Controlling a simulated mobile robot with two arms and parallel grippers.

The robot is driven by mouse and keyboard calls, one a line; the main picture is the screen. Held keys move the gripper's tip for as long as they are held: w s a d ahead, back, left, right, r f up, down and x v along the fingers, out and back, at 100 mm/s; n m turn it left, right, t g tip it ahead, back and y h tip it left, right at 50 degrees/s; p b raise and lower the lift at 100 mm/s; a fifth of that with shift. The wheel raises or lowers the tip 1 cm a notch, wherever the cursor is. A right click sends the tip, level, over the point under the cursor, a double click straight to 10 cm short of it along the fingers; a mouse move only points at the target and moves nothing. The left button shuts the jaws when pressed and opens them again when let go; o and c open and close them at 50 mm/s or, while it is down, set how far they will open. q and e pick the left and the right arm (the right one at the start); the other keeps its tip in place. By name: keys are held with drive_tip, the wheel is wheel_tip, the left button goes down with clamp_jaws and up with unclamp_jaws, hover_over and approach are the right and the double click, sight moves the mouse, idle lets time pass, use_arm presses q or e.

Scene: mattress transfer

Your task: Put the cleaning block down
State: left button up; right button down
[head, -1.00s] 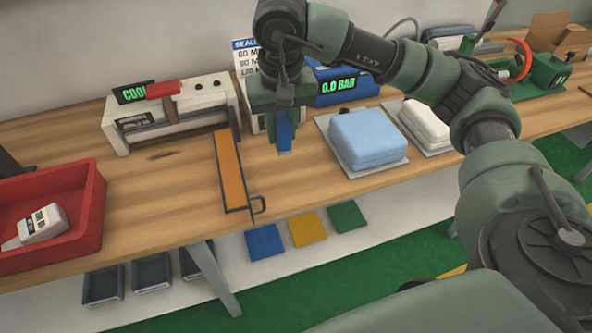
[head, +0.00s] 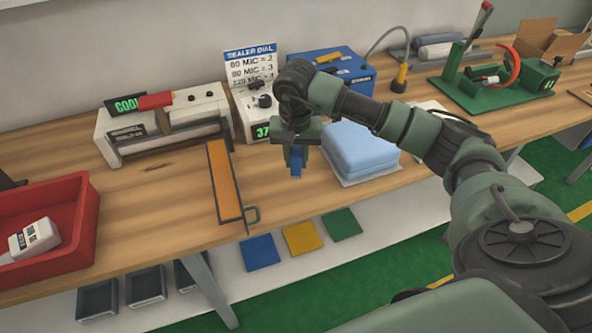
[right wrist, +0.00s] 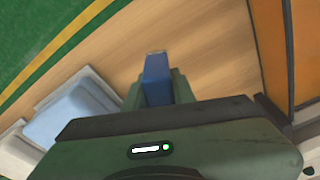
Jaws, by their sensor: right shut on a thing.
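The cleaning block (head: 296,166) is a small blue block pointing down between the fingers of my right gripper (head: 297,158). The right gripper is shut on it, over the wooden bench between the orange strip (head: 225,178) and the light blue mattress-like pad (head: 360,150). In the right wrist view the block (right wrist: 157,78) juts out past the fingers over bare wood. I cannot tell whether its lower end touches the bench. My left gripper is not in view.
A heat-sealer-like machine (head: 120,142) stands behind the strip. A dial box (head: 247,112) and blue unit (head: 330,68) stand behind the gripper. A red tray (head: 84,225) is at the left. Bare bench (head: 268,200) lies in front.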

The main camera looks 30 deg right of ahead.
sight(296, 173)
wheel_tip(296, 173, down, 5)
drive_tip(key=shift+f+p, duration=0.1)
drive_tip(key=shift+p, duration=0.25)
drive_tip(key=shift+f+b, duration=0.2)
drive_tip(key=shift+b, duration=0.1)
drive_tip(key=c, duration=1.2)
unclamp_jaws()
drive_tip(key=shift+o, duration=0.2)
drive_tip(key=shift+r, duration=0.15)
